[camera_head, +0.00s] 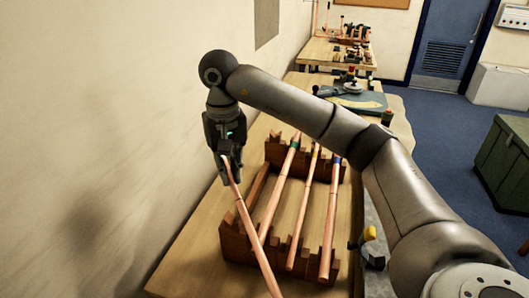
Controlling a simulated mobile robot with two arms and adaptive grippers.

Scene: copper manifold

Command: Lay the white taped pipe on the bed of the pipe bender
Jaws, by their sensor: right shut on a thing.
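My right gripper (226,168), at the end of the arm from the right, is shut on one end of a copper pipe (247,222). That pipe slants down across the left of the wooden rack and runs toward the bottom of the view. No white tape shows on its visible length; the part between the fingers is hidden. Other pipes in the rack carry green (294,144), yellow (316,149) and blue tape (337,161). I cannot tell for sure which object is the pipe bender; a grey metal piece with a yellow knob (370,233) is partly hidden behind my arm. My left gripper is out of view.
The notched wooden rack (238,243) stands on the wooden bench (192,252), close to the wall on the left. Farther along are a mat with tools (362,100) and another bench with copper parts (350,52). A green cabinet (506,160) stands at right.

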